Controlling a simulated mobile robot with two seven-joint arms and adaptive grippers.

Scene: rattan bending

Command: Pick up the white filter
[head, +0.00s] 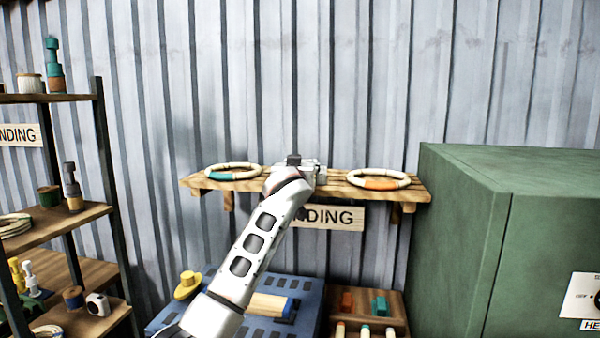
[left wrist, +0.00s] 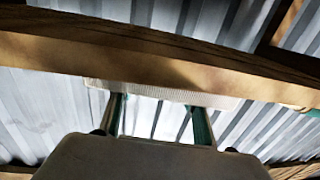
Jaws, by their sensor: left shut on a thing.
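My left arm reaches up to the wooden wall shelf, and my left gripper (head: 308,172) is at the middle of that shelf, between two rings. In the left wrist view the two teal-edged fingers (left wrist: 160,120) meet a pale, finely ribbed piece, which looks like the white filter (left wrist: 165,90). The gripper is shut on it. It lies close under a wooden beam in that view, and most of it is hidden. In the head view I cannot make out the filter clearly behind the gripper. My right gripper is not in view.
The wooden shelf (head: 416,193) holds a white-and-teal ring (head: 234,166) on the left and a white-and-orange ring (head: 379,184) on the right. A green cabinet (head: 470,240) stands at the right. A loaded rack (head: 60,228) stands at the left. A blue bench (head: 300,292) is below.

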